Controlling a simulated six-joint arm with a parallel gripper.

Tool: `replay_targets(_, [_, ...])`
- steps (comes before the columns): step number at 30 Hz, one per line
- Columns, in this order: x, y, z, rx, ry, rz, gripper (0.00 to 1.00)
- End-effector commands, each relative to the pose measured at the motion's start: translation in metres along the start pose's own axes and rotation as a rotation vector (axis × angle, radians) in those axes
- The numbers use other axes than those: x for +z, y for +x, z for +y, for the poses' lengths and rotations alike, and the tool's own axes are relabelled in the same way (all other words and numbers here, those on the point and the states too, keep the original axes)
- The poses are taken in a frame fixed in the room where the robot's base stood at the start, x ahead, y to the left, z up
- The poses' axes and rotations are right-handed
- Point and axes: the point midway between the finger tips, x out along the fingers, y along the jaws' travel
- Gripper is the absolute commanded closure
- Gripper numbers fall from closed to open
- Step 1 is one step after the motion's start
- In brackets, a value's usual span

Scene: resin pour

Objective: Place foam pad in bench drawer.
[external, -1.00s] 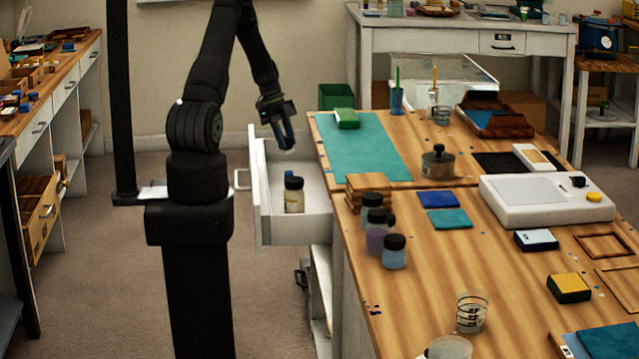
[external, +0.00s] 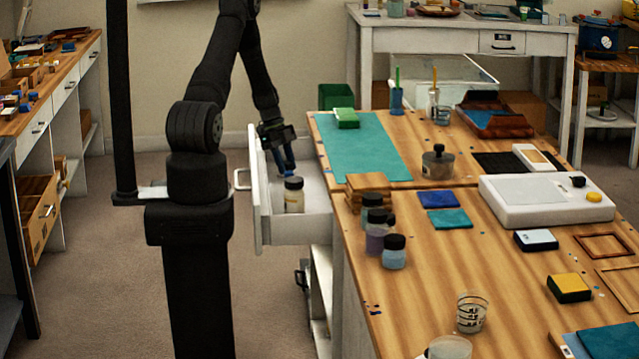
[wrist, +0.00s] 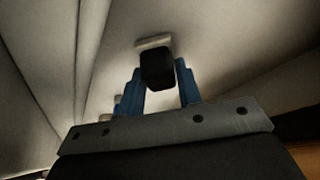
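The bench drawer (external: 284,232) is pulled open at the bench's left side. My gripper (external: 287,167) reaches down inside it, behind a pale jar with a black cap (external: 294,196). The pad is too small to make out clearly in the external view. Whether it touches the drawer floor cannot be told.
The drawer's pale walls rise close around my gripper. Several jars (external: 374,235) and stacked wooden pieces (external: 367,184) stand on the bench near the drawer.

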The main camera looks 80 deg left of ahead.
Motion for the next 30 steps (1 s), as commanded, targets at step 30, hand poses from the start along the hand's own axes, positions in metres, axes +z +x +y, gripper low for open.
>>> replay_targets(30, [-0.001,-0.108,0.000,-0.002,0.001,-0.001,0.50])
